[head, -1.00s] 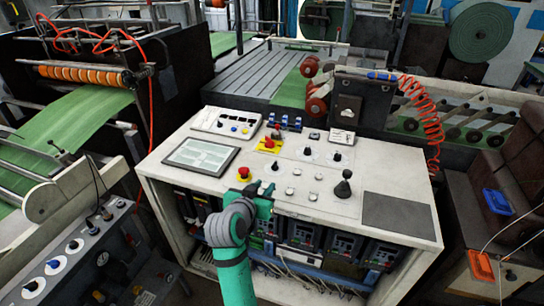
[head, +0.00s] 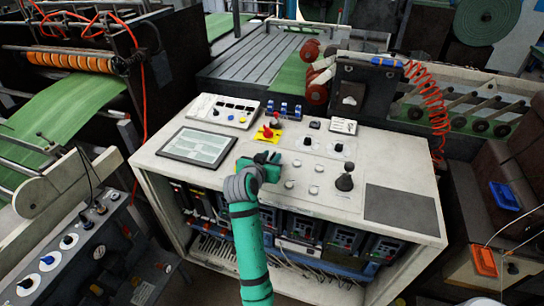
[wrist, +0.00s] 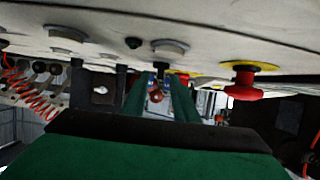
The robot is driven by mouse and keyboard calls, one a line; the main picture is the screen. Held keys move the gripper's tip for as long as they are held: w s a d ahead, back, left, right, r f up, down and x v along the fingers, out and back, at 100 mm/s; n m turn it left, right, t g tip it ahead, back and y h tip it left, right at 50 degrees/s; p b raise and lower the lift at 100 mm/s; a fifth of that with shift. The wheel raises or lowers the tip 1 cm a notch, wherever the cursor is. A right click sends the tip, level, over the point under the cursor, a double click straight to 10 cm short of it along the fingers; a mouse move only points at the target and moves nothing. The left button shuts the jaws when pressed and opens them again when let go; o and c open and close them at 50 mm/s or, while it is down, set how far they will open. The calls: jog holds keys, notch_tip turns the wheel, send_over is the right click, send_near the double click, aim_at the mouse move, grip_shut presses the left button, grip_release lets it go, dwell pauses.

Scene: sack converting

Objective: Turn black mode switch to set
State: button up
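Two small black rotary knobs stand on pale round plates on the console top in the head view, a left one (head: 307,141) and a right one (head: 338,147). I cannot tell which is the mode switch. My gripper (head: 269,159) is low over the panel, left of both knobs and apart from them. In the wrist view my gripper (wrist: 163,80) shows two green fingers spread apart with nothing clearly held between them. A small black knob (wrist: 133,43) shows above the fingers there, under the panel edge in this tilted view.
A red knob on a yellow plate (head: 268,132) lies just beyond my gripper; a red mushroom button (wrist: 245,82) is close on the right in the wrist view. A black joystick (head: 345,182) stands to the right. A flat screen (head: 197,146) lies left.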

jog(key=shift+w+d+f, duration=0.2)
jog(key=shift+w+d, duration=0.1)
jog(key=shift+w, duration=0.35)
grip_shut()
jog(key=shift+y, duration=0.4)
jog(key=n+y, duration=0.3)
jog(key=shift+d+n+t, duration=0.3)
jog(key=shift+d+t, duration=0.1)
jog(key=shift+d+n+g+y, duration=0.1)
jog(key=shift+n+g+y, duration=0.3)
jog(key=shift+n+y, duration=1.05)
jog(key=shift+d+n+g+y, duration=0.1)
jog(key=shift+n+g+y, duration=0.3)
jog(key=shift+n+y, duration=1)
jog(key=shift+y, duration=0.45)
jog(key=shift+f, duration=0.1)
grip_release()
